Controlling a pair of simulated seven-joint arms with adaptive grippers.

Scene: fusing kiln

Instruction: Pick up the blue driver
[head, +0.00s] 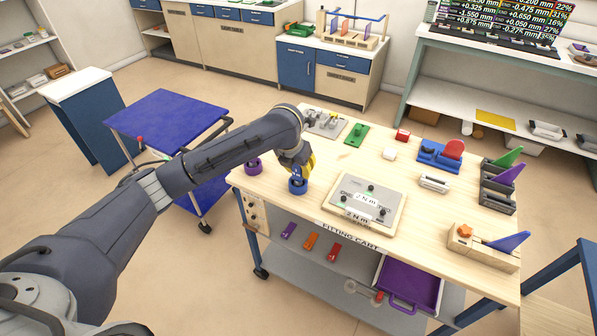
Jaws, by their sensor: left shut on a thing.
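The blue driver (298,187) shows as a short, round blue piece near the front left corner of the wooden cart top. My left gripper (298,173) is directly above it, pointing down, and is shut on it. The fingers and wrist hide the driver's upper part. I cannot tell whether it still touches the cart top. My right gripper is out of view.
A grey plate marked 2 N m (350,205) lies just right of the gripper. Behind are a green block (356,135), a white block (389,154) and a red block (402,135). A purple drawer (408,285) stands open below. A blue-topped cart (165,118) is at left.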

